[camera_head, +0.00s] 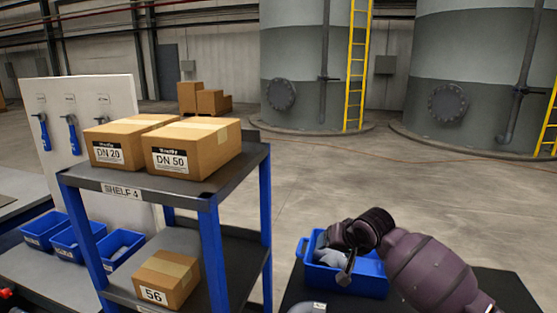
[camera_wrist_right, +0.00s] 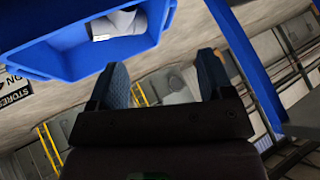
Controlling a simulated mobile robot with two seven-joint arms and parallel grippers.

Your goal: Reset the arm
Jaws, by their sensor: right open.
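My right arm comes in from the lower right of the head view, dark purple and bent at the wrist. Its gripper (camera_head: 345,268) is over or beside a blue bin (camera_head: 372,284) on a black table top (camera_head: 508,290). Grey items lie in the bin, partly covered by the arm. In the right wrist view the gripper (camera_wrist_right: 163,76) has its two fingers apart with nothing between them. A blue bin (camera_wrist_right: 60,58) with a pale item inside fills the top left there. My left gripper is not in view.
A blue-posted shelf (camera_head: 208,240) with DN 20 (camera_head: 103,151) and DN 50 (camera_head: 172,161) boxes stands left of the arm. A box marked 56 (camera_head: 153,294) is on its lower level. Several blue bins (camera_head: 75,245) and a tool panel (camera_head: 95,110) are farther left. Open floor lies behind.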

